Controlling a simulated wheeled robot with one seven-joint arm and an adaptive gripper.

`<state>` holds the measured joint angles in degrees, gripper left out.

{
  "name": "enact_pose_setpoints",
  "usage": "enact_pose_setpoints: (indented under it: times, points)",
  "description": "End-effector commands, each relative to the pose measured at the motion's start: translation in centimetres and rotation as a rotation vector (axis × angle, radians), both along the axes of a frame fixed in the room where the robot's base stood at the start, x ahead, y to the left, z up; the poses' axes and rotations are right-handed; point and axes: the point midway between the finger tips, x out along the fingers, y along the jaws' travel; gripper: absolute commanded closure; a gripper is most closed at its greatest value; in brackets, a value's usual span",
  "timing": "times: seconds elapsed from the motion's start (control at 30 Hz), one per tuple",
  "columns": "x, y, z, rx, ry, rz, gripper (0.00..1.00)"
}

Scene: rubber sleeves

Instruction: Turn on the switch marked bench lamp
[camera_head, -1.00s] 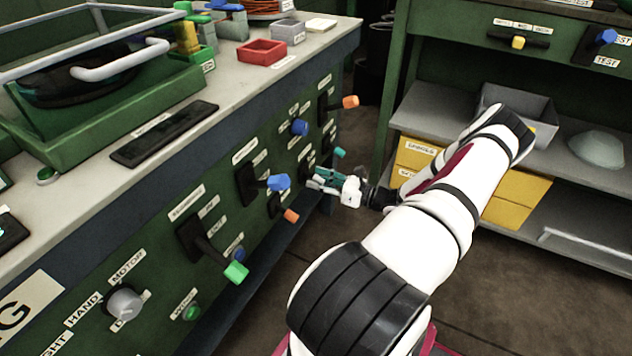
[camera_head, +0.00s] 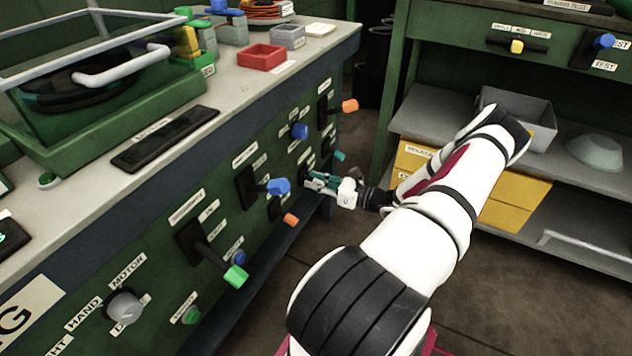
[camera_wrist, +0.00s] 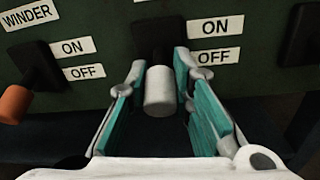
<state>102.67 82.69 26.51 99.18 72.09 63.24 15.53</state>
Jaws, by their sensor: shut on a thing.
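My gripper (camera_head: 314,182) is at the green bench front, beside the panel's far-end switches. In the wrist view my gripper (camera_wrist: 158,72) has its teal-padded fingers on both sides of a switch with a pale grey knob (camera_wrist: 160,92) on a black base. It is shut on this switch. The knob points out from the panel and downward, with ON and OFF labels (camera_wrist: 216,28) to its right. The switch's name label is out of the wrist view, and I cannot read one marked bench lamp in the head view.
A switch with an orange knob (camera_wrist: 14,104), marked WINDER, is left of my gripper in the wrist view. Blue (camera_head: 278,186), green (camera_head: 235,276) and orange (camera_head: 349,106) knobs stick out along the panel. A shelf (camera_head: 560,200) with yellow boxes stands right of my arm.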

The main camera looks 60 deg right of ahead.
Motion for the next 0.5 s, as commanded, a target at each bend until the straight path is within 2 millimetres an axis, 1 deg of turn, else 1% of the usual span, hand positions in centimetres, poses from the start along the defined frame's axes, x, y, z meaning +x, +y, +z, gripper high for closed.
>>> enact_pose_setpoints:
  times: [0.27,0.5]
  points:
    - [-0.1,0.0,1.0,-0.01,0.126,0.002,1.0]
    - [-0.2,0.0,1.7,-0.024,0.289,0.003,1.0]
